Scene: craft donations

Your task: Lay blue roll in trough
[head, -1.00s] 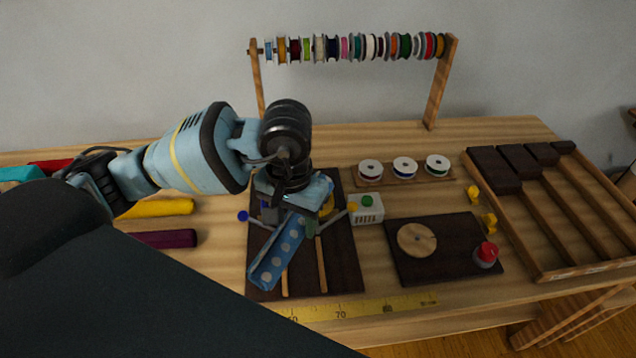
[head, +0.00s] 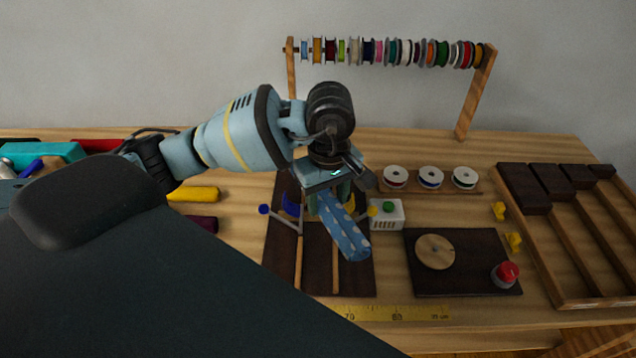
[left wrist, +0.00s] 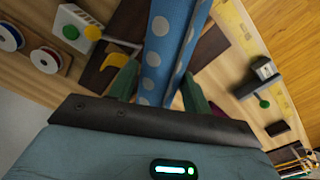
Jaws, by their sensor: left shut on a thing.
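The blue roll with pale dots (head: 347,236) is in my left gripper (head: 334,196), which is shut on it. The roll slants down to the right in the head view, over the dark board with two wooden rails (head: 318,272) that looks like the trough. The roll lies across the right rail's line rather than parallel to it. I cannot tell whether it touches the board. In the left wrist view, the roll (left wrist: 162,45) runs between the green fingers of my left gripper (left wrist: 160,90). The gripper hides the board's back part. My right gripper is not in view.
Angled rods with blue and yellow balls (head: 264,209) flank the board. A white box with a green button (head: 388,216) stands close on the right. A dark board with a wooden disc (head: 435,251) and a red knob (head: 506,273) is further right. A tape measure (head: 398,314) lines the front.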

